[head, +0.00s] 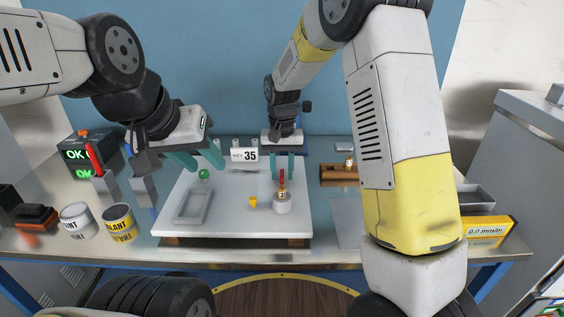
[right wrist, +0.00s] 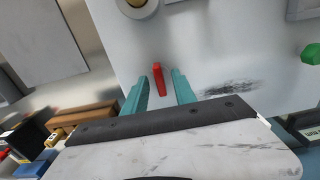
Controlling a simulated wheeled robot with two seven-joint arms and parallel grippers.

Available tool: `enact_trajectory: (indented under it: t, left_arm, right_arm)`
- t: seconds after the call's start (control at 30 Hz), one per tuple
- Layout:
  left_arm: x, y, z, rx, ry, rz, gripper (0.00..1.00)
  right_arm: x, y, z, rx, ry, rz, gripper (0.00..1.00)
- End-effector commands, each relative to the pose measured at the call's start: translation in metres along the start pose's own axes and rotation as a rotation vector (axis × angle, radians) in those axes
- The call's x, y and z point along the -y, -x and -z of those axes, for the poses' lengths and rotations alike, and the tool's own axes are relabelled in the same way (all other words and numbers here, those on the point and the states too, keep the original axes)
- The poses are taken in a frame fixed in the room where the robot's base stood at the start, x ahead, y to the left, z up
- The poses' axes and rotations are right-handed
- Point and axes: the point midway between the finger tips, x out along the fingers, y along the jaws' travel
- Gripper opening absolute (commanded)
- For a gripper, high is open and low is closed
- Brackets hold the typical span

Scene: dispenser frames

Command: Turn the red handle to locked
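A narrow red handle (head: 282,178) stands on the white board (head: 235,228), behind a small white cylinder in the head view. It also shows in the right wrist view (right wrist: 158,79), between the fingertips with gaps on both sides. My right gripper (head: 284,166) is open around it, its teal fingers pointing down; I cannot tell their exact height. My left gripper (head: 197,160) is open and empty above the left back of the board, near a green ball (head: 204,174). A second red lever (head: 95,160) stands by a grey block at the left. No locked mark is readable.
The white cylinder (head: 282,205), a yellow piece (head: 253,201) and a grey tray (head: 191,206) are on the board. A sign reading 35 (head: 244,155) stands behind. Two cans, white (head: 76,220) and yellow (head: 119,222), stand left. A brown block (head: 339,175) lies right.

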Motion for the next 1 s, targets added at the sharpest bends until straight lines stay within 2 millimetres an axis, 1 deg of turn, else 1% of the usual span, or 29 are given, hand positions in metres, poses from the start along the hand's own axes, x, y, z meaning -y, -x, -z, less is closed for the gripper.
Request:
enact_trajectory:
  t: [0.13,0.3,0.73,0.87,1.0]
  left_arm:
    - [0.0000,0.0000,0.0000,0.000,0.000,0.000,0.40]
    - [0.0000,0.0000,0.0000,0.000,0.000,0.000,0.40]
    - [0.0000,0.0000,0.0000,0.000,0.000,0.000,0.40]
    - [0.0000,0.0000,0.0000,0.000,0.000,0.000,0.40]
    - [0.0000,0.0000,0.0000,0.000,0.000,0.000,0.40]
  right_arm:
    - [-0.0001,0.0001,0.0000,0.000,0.000,0.000,0.33]
    - [0.0000,0.0003,0.0000,0.000,0.000,0.000,0.00]
    - [-0.0002,0.0006,0.0000,0.000,0.033,0.000,0.00]
    - [-0.0005,0.0006,0.0001,0.000,0.088,0.000,0.00]
    - [-0.0007,0.0006,0.0002,0.000,0.184,0.000,0.00]
